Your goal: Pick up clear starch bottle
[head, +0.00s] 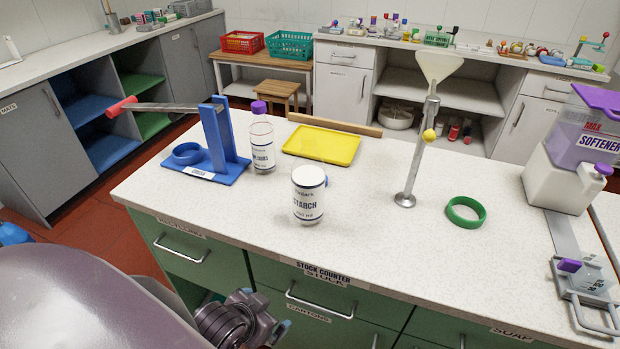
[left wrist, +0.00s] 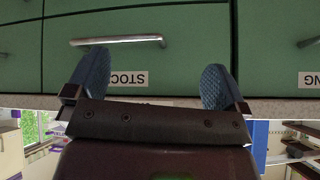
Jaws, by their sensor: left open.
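The starch bottle (head: 308,203) stands upright on the speckled counter, near its front edge. It has a clear body, a white top and a white label reading STARCH. My left gripper (head: 264,312) is low in front of the green drawers, below the counter top and apart from the bottle. In the left wrist view its two blue fingertips (left wrist: 155,82) are spread wide with nothing between them, facing a green drawer front. The bottle does not show in the left wrist view. My right gripper is not in view.
A purple-capped clear bottle (head: 262,145) stands just behind the starch bottle. A blue stand (head: 215,160) with a red-handled lever is to its left. A yellow tray (head: 322,143) lies behind. A funnel stand (head: 409,190) and green ring (head: 465,212) are right. The counter's front edge is clear.

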